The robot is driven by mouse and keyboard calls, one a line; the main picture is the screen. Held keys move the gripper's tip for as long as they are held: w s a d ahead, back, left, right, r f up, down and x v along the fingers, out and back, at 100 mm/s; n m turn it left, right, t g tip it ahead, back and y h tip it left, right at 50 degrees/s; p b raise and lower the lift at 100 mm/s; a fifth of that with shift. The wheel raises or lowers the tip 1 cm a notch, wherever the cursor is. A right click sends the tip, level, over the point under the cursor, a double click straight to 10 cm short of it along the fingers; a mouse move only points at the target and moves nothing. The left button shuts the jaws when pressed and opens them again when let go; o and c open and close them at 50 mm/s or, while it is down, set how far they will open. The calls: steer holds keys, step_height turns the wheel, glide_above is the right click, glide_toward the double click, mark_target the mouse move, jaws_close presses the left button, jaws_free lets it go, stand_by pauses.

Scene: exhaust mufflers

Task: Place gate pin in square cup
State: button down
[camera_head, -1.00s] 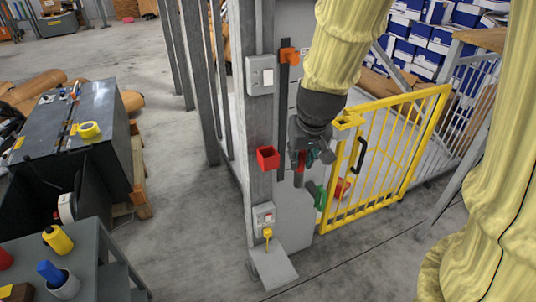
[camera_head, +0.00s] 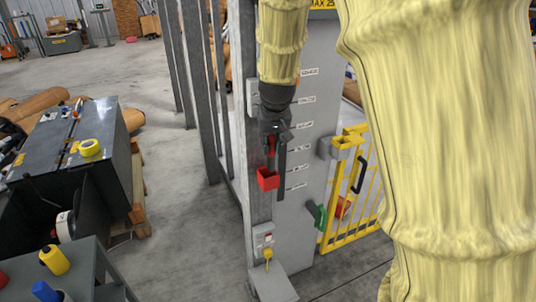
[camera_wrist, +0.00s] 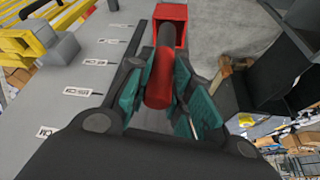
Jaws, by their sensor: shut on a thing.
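The gate pin (camera_wrist: 160,80) has a red cylindrical grip and a darker grey shaft. My gripper (camera_wrist: 158,88) is shut on the red grip between its teal finger pads in the wrist view. The square cup (camera_head: 268,179) is a red open box on the grey post. In the head view my gripper (camera_head: 272,148) is just above the cup, with part of the red pin (camera_head: 271,146) showing between its fingers. In the wrist view the shaft points toward the cup (camera_wrist: 181,12) and overlaps it. I cannot tell whether the tip is inside.
A dark vertical strip (camera_head: 281,175) is beside the cup, next to a labelled grey panel (camera_head: 310,150). The yellow gate (camera_head: 350,205) and a green handle (camera_head: 320,217) are to the right. A lower switch box (camera_head: 264,237) is below. Open floor lies left of the post.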

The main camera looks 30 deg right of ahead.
mark_target(269, 156)
steer(key=shift+w+f+p, duration=0.25)
steer(key=shift+w+p, duration=0.05)
steer(key=shift+w, duration=0.7)
steer(key=shift+s+f+p, duration=0.1)
steer(key=shift+f+p, duration=0.7)
steer(key=shift+f, duration=2.1)
steer(key=shift+w+f, duration=0.2)
steer(key=shift+f, duration=0.1)
steer(key=shift+f, duration=0.1)
